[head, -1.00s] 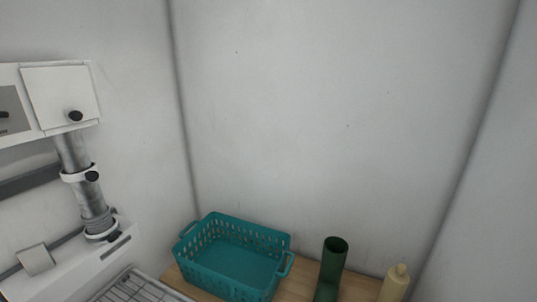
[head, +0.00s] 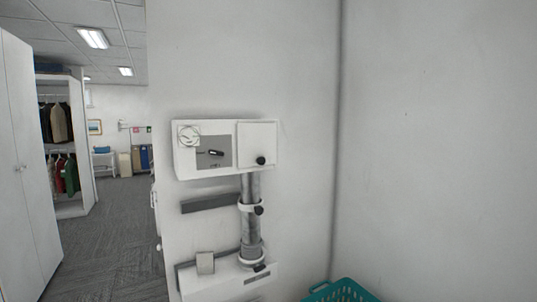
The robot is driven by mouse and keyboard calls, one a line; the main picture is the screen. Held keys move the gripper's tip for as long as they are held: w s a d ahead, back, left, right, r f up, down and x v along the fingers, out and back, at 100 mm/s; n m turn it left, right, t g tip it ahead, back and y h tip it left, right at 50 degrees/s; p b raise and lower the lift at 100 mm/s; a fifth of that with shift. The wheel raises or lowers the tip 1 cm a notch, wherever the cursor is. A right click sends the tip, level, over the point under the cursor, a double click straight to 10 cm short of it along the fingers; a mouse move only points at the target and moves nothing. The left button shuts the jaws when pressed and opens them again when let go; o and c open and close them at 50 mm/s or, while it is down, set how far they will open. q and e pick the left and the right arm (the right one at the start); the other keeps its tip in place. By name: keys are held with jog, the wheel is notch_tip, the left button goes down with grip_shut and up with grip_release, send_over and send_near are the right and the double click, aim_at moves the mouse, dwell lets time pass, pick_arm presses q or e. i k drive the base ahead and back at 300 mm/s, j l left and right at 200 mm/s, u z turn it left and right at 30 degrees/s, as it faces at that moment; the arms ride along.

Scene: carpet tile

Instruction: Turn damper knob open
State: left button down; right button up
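A white wall-mounted box (head: 224,148) is in the middle of the head view. Its grey front panel carries a dark damper knob (head: 210,153), whose handle lies roughly level, with a small label below. A white square door (head: 257,145) with a black round knob (head: 261,160) is on the box's right part. Neither of my grippers is in view, and nothing touches the box.
A white unit (head: 228,281) sits below the duct. A teal basket (head: 340,292) shows at the bottom edge. A white cabinet (head: 25,165) stands at the far left. Open carpet (head: 105,235) leads to a clothes closet (head: 66,145) and a further room.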

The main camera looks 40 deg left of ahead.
aim_at(213, 152)
jog(key=u, duration=1.5)
